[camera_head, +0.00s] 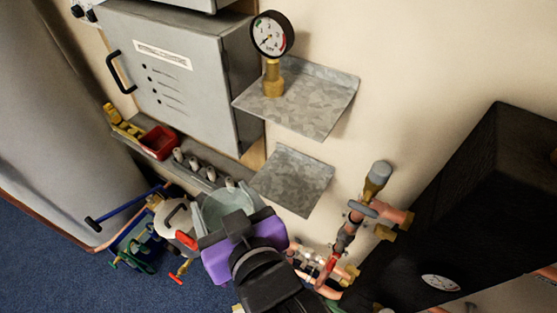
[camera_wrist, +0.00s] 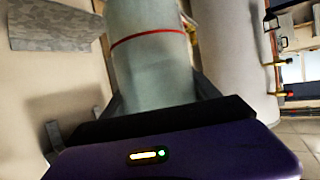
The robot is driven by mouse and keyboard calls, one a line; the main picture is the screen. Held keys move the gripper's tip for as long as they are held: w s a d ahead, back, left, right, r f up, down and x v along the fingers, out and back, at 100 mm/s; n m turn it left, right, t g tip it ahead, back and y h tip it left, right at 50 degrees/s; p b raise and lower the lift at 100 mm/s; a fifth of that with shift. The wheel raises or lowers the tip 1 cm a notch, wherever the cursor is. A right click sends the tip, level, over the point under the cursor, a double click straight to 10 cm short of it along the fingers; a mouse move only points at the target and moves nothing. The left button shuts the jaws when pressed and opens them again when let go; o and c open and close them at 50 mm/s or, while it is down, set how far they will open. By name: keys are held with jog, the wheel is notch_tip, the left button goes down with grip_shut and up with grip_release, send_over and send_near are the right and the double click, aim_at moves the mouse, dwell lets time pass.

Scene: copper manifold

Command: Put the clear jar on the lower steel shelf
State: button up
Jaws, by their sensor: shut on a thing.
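The clear jar (camera_head: 217,205) is pale and see-through. My gripper (camera_head: 227,212) is shut around it in the head view, and its purple body hides part of the jar. In the wrist view the jar (camera_wrist: 150,60) stands out ahead of the fingers with a red line around it. The lower steel shelf (camera_head: 293,180) is an empty grey plate on the wall, just up and right of the jar. I cannot tell the gap between jar and shelf. A grey shelf plate (camera_wrist: 55,30) also shows at the upper left of the wrist view.
The upper steel shelf (camera_head: 310,105) holds a brass pressure gauge (camera_head: 272,50). A grey control cabinet (camera_head: 175,75) is at left, above a ledge with a red bin (camera_head: 159,142). Copper pipes (camera_head: 347,235) and a black column (camera_head: 460,200) stand at right.

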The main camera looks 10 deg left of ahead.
jog(key=w+d+p, duration=0.1)
jog(key=w+d, duration=0.2)
jog(key=w, duration=0.6)
jog(key=w+d+p, duration=0.2)
jog(key=w+d, duration=0.2)
jog(key=w, duration=0.5)
jog(key=f, duration=0.6)
jog(key=shift+w+a+f+p, duration=0.1)
jog(key=shift+w+a+p, duration=0.1)
jog(key=shift+p, duration=0.1)
jog(key=shift+w+f, duration=0.15)
jog(key=shift+f, duration=0.15)
jog(key=shift+f, duration=0.1)
jog(key=shift+f, duration=0.15)
jog(key=o, duration=2)
jog(key=shift+c, duration=0.2)
